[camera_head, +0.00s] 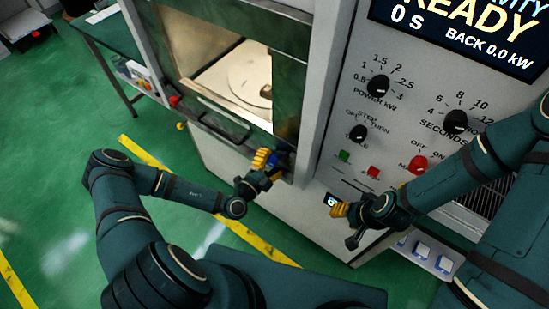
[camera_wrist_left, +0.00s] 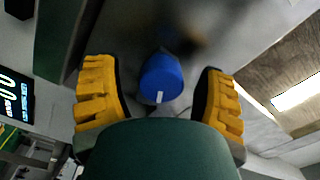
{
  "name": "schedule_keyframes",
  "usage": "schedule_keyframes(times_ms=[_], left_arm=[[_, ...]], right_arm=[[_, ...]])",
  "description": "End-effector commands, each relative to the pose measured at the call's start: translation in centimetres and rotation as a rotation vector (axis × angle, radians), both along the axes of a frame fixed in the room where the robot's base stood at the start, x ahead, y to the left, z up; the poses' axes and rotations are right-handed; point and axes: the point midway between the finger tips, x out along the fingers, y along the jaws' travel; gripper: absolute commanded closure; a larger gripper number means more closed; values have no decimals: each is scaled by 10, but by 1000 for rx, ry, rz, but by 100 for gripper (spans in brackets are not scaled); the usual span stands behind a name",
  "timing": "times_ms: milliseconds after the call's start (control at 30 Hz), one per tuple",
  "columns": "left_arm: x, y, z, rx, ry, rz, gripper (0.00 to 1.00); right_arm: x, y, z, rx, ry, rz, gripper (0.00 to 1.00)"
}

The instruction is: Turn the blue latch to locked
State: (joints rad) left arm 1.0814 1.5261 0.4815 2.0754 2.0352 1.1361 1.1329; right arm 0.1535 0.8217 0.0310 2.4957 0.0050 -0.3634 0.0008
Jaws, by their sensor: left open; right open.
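The blue latch (camera_wrist_left: 160,77) is a round blue knob with a short white mark. In the left wrist view it sits between the two yellow fingers of my left gripper (camera_wrist_left: 161,98), with a gap on each side. My right gripper (camera_head: 340,209) is apart from the latch, low in front of the control panel. Its fingers look small in this view.
The microwave door (camera_head: 222,75) has a window and a handle (camera_head: 225,128). Right of it are knobs such as the power knob (camera_head: 379,86), a green button (camera_head: 344,156) and a red emergency-type knob (camera_head: 416,164). A side table (camera_head: 110,40) stands at the back left.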

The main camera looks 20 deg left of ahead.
Motion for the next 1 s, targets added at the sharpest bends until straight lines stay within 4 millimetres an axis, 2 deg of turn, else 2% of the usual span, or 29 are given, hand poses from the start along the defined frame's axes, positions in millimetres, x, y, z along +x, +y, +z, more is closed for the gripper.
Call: schedule_keyframes(times_ms=[300, 500, 700, 1000], left_arm=[[-60, 22, 0, 0, 3, 2, 29], [-88, 32, 0, 0, 2, 0, 29], [-98, 35, 0, -1, 1, -1, 29], [-99, 35, 0, -1, 1, 0, 29]], right_arm=[[0, 0, 0, 0, 0, 0, 53], [0, 0, 0, 0, 0, 0, 53], [0, 0, 0, 0, 0, 0, 53], [0, 0, 0, 0, 0, 0, 53]])
